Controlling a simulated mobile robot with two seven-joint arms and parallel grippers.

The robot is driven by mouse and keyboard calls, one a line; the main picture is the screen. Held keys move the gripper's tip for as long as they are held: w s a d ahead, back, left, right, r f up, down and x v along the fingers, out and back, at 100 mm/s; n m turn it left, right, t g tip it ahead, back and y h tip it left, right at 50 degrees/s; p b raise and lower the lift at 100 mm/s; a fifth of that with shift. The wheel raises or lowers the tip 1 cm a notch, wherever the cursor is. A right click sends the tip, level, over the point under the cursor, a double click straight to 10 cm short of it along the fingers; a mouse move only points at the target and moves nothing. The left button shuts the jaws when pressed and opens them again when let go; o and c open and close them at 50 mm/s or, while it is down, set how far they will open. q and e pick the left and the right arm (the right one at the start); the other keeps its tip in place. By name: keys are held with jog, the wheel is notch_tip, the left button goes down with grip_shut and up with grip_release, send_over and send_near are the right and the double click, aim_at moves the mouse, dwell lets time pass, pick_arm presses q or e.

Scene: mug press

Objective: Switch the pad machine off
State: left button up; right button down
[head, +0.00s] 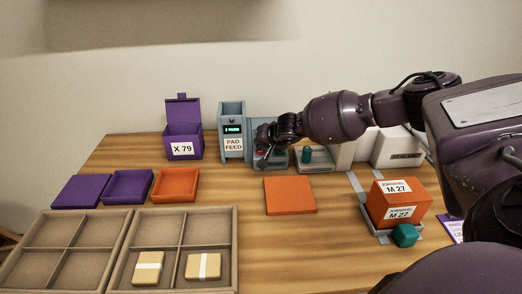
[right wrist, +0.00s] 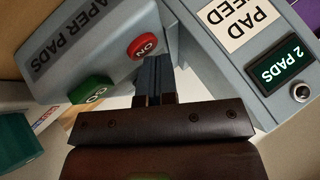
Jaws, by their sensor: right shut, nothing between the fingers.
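The pad machine's grey body (right wrist: 85,40), marked "PAPER PADS", shows upside down in the right wrist view. It carries a red button (right wrist: 142,46) and a green button (right wrist: 92,88) with white lettering. Beside it stands the grey pad feed tower (head: 231,115), whose display (right wrist: 293,67) reads "2 PADS". My right gripper (right wrist: 154,66) is shut and empty, its fingertips right next to the red button. I cannot tell whether they touch it. In the head view my right gripper (head: 268,139) covers part of the machine. My left gripper is not in view.
A purple box (head: 183,136) marked "X 79" stands left of the tower.

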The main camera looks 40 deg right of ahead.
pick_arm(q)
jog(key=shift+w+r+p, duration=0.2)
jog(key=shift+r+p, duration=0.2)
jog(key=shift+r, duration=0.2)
pick_arm(e)
jog(key=shift+r, duration=0.95)
pick_arm(q)
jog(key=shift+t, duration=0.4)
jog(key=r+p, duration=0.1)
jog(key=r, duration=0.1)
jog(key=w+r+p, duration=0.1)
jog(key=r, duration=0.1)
jog(key=shift+p, duration=0.3)
pick_arm(e)
notch_tip(320, 180, up, 6)
jog(key=shift+f, duration=0.1)
